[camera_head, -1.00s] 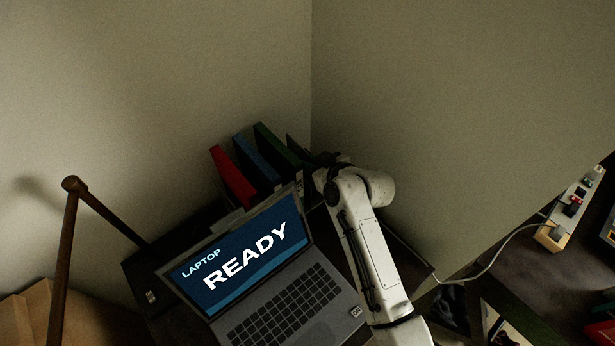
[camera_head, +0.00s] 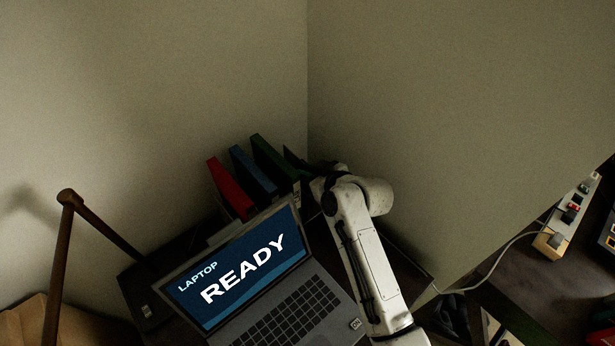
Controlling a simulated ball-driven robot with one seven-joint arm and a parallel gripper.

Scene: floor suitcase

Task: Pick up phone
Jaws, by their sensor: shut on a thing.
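I cannot make out a phone in this view. My white arm comes up from the bottom edge, right of the laptop, and bends at a joint near the books. Its far end is hidden behind that joint and the laptop. My gripper's fingers do not show, nor does anything they may hold.
An open laptop (camera_head: 238,268) with a lit screen stands on a dark desk. Red (camera_head: 231,188), blue (camera_head: 254,171) and green (camera_head: 274,162) books lean behind it. A brown jointed rod (camera_head: 59,262) stands left. A power strip (camera_head: 563,224) with a cable is right. Walls meet behind.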

